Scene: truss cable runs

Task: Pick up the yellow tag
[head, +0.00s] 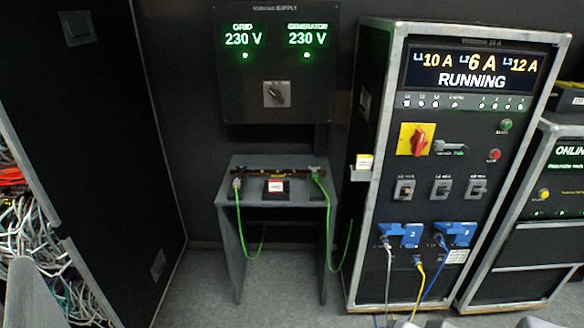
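A small tag with a yellow upper part (365,161) sits at a small pale holder (360,175) on the left side of the tall black rack (455,190). It is too small to read, and I cannot tell how it is held there. My gripper is not clearly in view.
A small grey table (258,163) left of the rack bears a black block with a red-and-white label (277,186). Green cables (328,205) hang from it. Blue plugs (455,233) with cables sit low on the rack front. An open cabinet with tangled cables (30,225) is at left. Grey floor (205,285) is clear before the table.

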